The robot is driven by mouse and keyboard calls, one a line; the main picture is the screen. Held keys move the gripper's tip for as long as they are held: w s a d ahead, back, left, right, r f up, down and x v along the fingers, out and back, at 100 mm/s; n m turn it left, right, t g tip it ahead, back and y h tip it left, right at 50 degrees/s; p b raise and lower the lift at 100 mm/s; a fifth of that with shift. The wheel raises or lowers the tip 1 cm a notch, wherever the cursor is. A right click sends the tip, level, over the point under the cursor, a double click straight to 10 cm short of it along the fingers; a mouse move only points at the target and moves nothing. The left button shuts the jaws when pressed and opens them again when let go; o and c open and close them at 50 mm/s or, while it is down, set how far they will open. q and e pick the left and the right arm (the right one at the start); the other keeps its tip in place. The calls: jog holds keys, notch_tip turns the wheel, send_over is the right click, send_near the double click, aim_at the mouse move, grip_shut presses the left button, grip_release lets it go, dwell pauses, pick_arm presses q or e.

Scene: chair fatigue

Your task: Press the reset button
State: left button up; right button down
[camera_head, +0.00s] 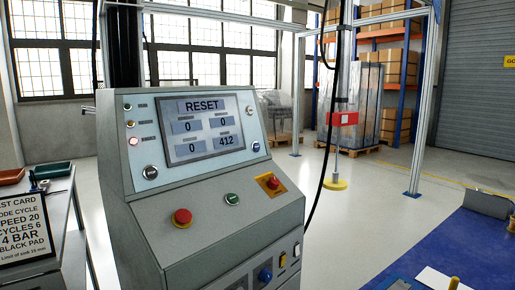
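A grey control console (205,225) stands in front of me. Its screen (203,127) reads RESET, with values 0, 0, 0 and 412. The sloped panel carries a red mushroom button (182,217), a green button (232,199) and a red knob on a yellow plate (271,182). The labels are too small to read, so I cannot tell which button is reset. Neither of my grippers is in view.
A test card (24,229) stands on a side bench at left. A frame holds a rod with a yellow pad (335,184) behind the console. A blue-topped surface (440,250) lies at right.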

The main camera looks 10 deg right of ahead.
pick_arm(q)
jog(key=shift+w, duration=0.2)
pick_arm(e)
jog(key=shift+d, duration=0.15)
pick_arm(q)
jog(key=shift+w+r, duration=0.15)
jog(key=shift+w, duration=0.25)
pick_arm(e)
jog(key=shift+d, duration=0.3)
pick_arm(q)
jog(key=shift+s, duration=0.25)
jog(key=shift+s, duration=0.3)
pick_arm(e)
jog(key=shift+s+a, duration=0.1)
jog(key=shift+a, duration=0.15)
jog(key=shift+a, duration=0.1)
